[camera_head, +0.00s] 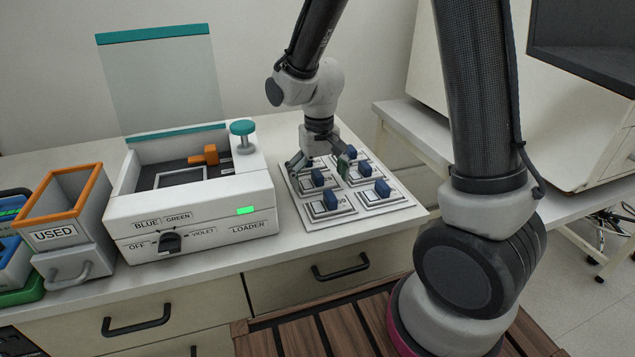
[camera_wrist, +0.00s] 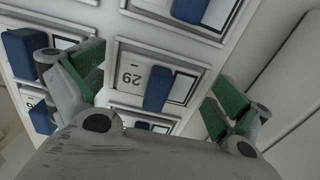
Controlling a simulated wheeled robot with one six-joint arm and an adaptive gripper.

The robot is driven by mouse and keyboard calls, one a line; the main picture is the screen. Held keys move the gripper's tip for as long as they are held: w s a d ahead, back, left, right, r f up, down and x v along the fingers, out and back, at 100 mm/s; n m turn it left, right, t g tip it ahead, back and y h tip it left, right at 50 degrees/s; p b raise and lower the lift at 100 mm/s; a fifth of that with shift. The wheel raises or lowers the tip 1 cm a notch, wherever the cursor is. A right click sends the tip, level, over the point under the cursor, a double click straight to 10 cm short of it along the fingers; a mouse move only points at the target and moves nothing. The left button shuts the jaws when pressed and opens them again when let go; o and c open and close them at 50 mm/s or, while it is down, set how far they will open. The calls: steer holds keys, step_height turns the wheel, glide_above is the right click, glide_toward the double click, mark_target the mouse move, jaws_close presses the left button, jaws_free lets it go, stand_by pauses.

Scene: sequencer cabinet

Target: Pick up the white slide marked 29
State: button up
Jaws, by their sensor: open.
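The white slide marked 29 (camera_wrist: 131,68) lies in the middle of the wrist view, in a framed place on a white tray. A blue block handle (camera_wrist: 158,88) stands up from it. My gripper (camera_wrist: 160,70) is open above this slide, with one green-padded finger on each side of the handle and apart from it. In the head view my gripper (camera_head: 322,161) is over the back part of the slide tray (camera_head: 316,222). The numbers there are too small to read, and my fingers partly cover the back slides.
Several other slides with blue handles (camera_head: 330,200) surround it closely. The white loader machine (camera_head: 190,222), lid raised, stands left of the tray. A USED bin (camera_head: 58,236) with an orange rim is farther left. Drawers are below the counter's front edge.

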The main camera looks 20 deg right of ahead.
steer(key=shift+s, duration=0.1)
steer(key=c, duration=1.2)
steer(key=shift+c, duration=0.5)
steer(key=shift+s, duration=0.1)
